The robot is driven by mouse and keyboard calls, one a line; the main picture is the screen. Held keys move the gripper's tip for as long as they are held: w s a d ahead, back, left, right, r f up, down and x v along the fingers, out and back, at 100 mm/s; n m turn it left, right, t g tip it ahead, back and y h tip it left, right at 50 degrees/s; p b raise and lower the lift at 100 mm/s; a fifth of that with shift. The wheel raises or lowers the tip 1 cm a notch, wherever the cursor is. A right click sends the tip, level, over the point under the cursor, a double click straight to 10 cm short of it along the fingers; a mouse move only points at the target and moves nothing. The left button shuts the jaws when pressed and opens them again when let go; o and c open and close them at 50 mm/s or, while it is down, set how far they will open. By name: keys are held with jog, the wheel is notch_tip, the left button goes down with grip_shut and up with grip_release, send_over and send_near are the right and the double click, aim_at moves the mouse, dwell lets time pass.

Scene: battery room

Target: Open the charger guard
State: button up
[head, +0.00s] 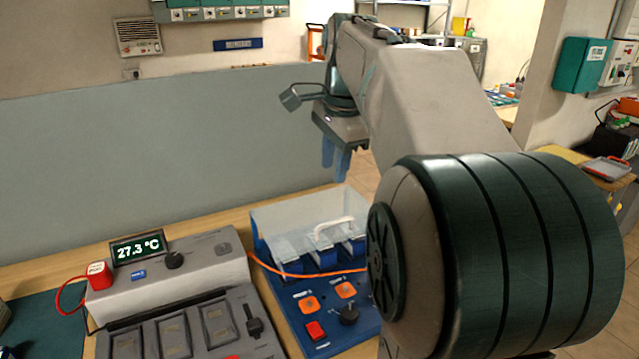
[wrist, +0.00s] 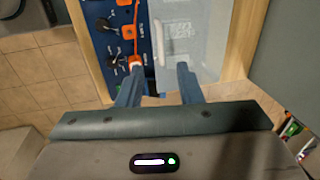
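The charger guard (head: 275,220) is a clear cover with a white handle (head: 334,227). It sits closed over several blue battery slots at the back of the blue charger (head: 322,330). In the wrist view the guard (wrist: 196,45) lies beyond my fingertips, with the handle (wrist: 160,40) near its left edge. My arm hides the charger's right side in the head view.
A grey unit with a 27.3 °C display (head: 138,247) stands left of the charger. An orange cable (head: 300,273) crosses the charger's front from the left. A grey partition (head: 150,160) rises behind the wooden bench. Orange buttons and a black knob (head: 348,314) are on the charger front.

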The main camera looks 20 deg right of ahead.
jog(key=s+a+f+n+p, duration=0.2)
jog(key=s+a+n, duration=0.1)
jog(key=a+n, duration=0.1)
jog(key=shift+s+a+f+n, duration=0.15)
jog(key=shift+s+a+n, duration=0.15)
jog(key=shift+n, duration=0.2)
jog(key=s+a+f+n, duration=0.4)
jog(key=s+f+n, duration=0.2)
jog(key=f, duration=0.2)
jog(key=s+a+f+n, duration=0.4)
jog(key=s+f+n, duration=0.2)
jog(key=f, duration=0.2)
notch_tip(320, 180, up, 18)
jog(key=m+p, duration=0.2)
jog(key=m, duration=1.5)
send_over(336, 224)
jog(key=s, duration=0.3)
jog(key=x, duration=1.3)
jog(key=shift+w+f, duration=0.15)
jog(key=shift+f, duration=0.25)
